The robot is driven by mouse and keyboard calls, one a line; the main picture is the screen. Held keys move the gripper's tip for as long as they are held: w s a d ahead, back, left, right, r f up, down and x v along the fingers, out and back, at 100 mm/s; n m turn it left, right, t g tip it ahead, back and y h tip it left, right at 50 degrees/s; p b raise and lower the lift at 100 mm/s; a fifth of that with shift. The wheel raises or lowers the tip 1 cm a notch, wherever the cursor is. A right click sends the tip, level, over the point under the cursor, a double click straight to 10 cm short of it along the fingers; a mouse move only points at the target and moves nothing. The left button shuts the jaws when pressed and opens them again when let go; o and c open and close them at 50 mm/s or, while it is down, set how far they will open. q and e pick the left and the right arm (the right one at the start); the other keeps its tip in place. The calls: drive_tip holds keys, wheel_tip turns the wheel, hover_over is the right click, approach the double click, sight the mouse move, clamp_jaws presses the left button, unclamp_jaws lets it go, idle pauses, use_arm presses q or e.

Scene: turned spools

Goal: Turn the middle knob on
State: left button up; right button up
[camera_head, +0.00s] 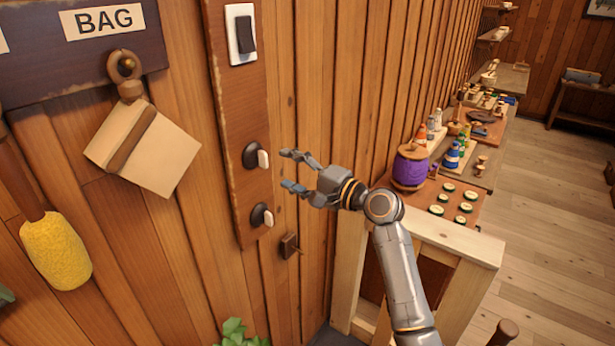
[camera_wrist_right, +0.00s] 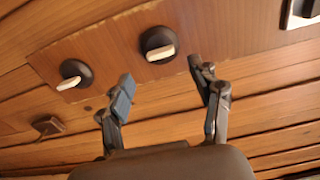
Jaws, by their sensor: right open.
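A dark red-brown wooden panel (camera_head: 237,110) runs down the plank wall. It carries a black rocker switch (camera_head: 243,35) at the top and two round black knobs with pale bar handles below. The middle knob (camera_head: 250,155) is the upper of these two; the lower knob (camera_head: 257,216) sits under it. My right gripper (camera_head: 286,169) is open and empty, just right of the middle knob and apart from it. In the right wrist view, the middle knob (camera_wrist_right: 158,44) lies beyond the open fingers (camera_wrist_right: 160,80), roughly between them, its bar along the panel. My left gripper is out of view.
A hanging tag (camera_head: 165,158) and a yellow brush (camera_head: 56,250) hang left of the panel. A small wooden peg block (camera_head: 289,245) is on the wall below right. A bench (camera_head: 460,242) with a purple spool (camera_head: 410,168) stands right of my arm.

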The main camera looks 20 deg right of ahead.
drive_tip(key=v, duration=0.5)
drive_tip(key=shift+s+d, duration=0.1)
drive_tip(key=shift+s, duration=0.1)
idle(0.3)
